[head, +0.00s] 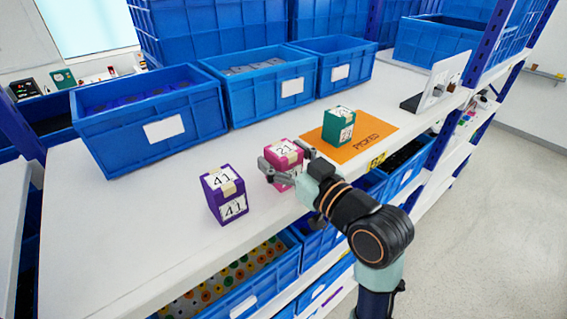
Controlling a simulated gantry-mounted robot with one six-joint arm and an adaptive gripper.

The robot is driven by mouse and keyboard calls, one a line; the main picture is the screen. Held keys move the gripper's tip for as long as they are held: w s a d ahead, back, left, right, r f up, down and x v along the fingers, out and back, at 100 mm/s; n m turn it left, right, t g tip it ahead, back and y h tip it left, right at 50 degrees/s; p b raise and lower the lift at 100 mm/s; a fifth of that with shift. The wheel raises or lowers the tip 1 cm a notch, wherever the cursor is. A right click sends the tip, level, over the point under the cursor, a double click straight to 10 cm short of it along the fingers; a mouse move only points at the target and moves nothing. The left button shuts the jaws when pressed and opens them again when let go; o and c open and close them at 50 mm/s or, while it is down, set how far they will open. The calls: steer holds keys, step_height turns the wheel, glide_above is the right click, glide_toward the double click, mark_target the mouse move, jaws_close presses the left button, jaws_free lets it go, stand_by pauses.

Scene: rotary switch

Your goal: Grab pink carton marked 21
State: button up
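A pink carton (284,148) marked 21 stands upright on the white shelf, between a purple carton and an orange mat. My gripper (282,160) is at the pink carton, coming from the lower right. One finger shows across the carton's left front side and the other at its right side. The gripper and fingers hide much of the carton's front. I cannot tell whether the fingers press on the carton or stand slightly apart from it.
A purple carton (225,194) marked 41 stands close to the left. A green carton (338,126) stands on the orange mat (361,146) marked PICKED. Blue bins (258,83) line the back. A white panel (442,78) stands at right. The left part of the shelf (110,235) is clear.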

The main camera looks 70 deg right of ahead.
steer(key=c, duration=1)
steer(key=shift+o, duration=0.2)
steer(key=shift+r, duration=0.1)
